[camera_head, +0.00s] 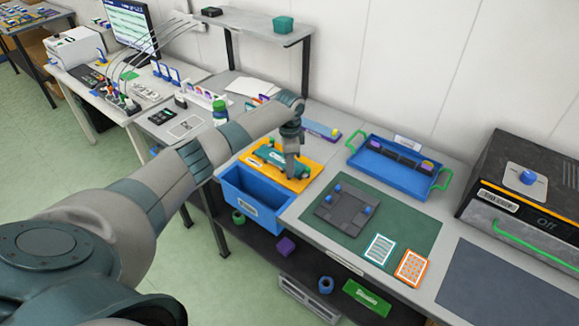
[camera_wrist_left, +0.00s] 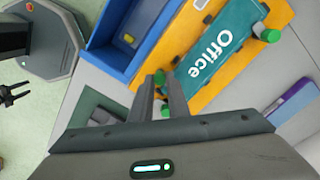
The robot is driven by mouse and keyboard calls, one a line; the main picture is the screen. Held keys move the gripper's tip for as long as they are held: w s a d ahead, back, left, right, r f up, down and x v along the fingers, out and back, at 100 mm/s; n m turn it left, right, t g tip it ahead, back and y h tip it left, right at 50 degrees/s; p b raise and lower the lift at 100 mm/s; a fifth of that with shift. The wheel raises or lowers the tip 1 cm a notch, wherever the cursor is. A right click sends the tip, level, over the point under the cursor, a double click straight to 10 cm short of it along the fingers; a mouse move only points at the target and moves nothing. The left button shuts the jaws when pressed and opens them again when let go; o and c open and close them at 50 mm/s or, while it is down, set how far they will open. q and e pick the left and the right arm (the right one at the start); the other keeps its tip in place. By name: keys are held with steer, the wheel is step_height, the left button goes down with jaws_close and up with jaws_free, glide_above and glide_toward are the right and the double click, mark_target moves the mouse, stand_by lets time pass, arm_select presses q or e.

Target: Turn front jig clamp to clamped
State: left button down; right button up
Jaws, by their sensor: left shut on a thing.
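The orange jig board (camera_head: 296,184) lies on the bench behind the blue bin, with a teal plate (camera_head: 272,155) on it. My left gripper (camera_head: 292,172) points down at the jig's near right end. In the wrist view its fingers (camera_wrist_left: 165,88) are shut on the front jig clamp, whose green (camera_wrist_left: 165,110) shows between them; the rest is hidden. A small dark claw, apparently my right gripper (camera_wrist_left: 12,94), shows at the wrist view's left edge, too small to read.
The blue bin (camera_head: 252,201) stands in front of the jig. A green mat (camera_head: 400,215) with a dark grey fixture (camera_head: 338,212) lies to the right. A blue tray (camera_head: 420,183) with green handles stands behind the mat. A dark oven (camera_head: 520,185) is at far right.

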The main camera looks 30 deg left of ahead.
arm_select(q)
steer(key=shift+r, duration=0.1)
steer(key=c, duration=1.7)
jaws_free()
step_height(320, 180, up, 17)
steer(key=b, duration=0.5)
steer(key=shift+r, duration=0.2)
